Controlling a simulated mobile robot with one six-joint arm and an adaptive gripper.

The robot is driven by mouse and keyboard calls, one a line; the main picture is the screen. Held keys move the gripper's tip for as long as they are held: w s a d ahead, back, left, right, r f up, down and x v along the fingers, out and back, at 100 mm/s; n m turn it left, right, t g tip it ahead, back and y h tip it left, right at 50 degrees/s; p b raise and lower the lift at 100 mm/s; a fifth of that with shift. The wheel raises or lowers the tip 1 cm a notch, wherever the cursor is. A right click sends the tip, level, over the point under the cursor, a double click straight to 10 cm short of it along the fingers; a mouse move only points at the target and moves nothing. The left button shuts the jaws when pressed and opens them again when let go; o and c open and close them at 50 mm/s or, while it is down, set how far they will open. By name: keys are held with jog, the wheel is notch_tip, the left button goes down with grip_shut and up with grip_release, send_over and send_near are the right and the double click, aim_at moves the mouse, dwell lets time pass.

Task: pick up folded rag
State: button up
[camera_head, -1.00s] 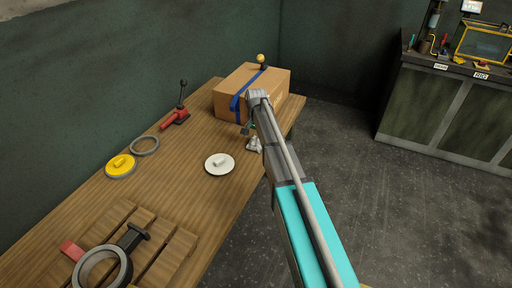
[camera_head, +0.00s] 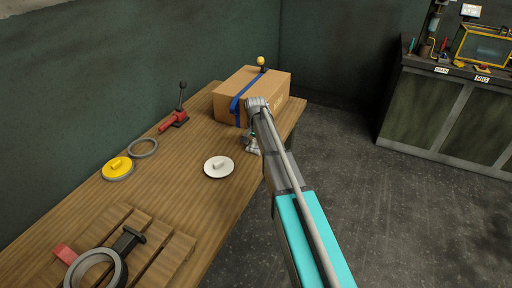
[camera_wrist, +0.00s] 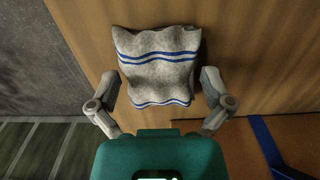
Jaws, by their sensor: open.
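The folded rag (camera_wrist: 158,62) is grey-white with blue stripes and lies on the wooden workbench (camera_head: 205,195). In the wrist view it is at the upper middle. My gripper (camera_wrist: 160,80) is open, with one finger on each side of the rag's lower part. Gaps show between the fingers and the cloth, and I cannot tell the height of the fingertips above the bench. In the head view my gripper (camera_head: 252,143) is partly hidden by my arm near the bench's right edge, and the rag cannot be made out there.
A cardboard box (camera_head: 238,88) with a blue strap stands just behind the gripper. A white disc (camera_head: 219,167), a yellow disc (camera_head: 116,169), a grey ring (camera_head: 143,148) and a red lever clamp (camera_head: 176,119) lie to the left. A wooden pallet (camera_head: 178,255) is at the front.

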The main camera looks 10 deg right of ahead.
jog(key=c, duration=1.1)
jog(key=shift+r, duration=0.2)
notch_tip(320, 180, up, 2)
jog(key=p, duration=0.2)
jog(key=shift+r+p, duration=0.1)
jog(key=shift+p, duration=0.25)
jog(key=s+r+p, duration=0.3)
jog(key=s, duration=0.1)
jog(key=s+r+p, duration=0.4)
jog(key=s, duration=0.1)
jog(key=s+r+p, duration=0.3)
jog(key=s, duration=0.2)
jog(key=shift+r, duration=0.2)
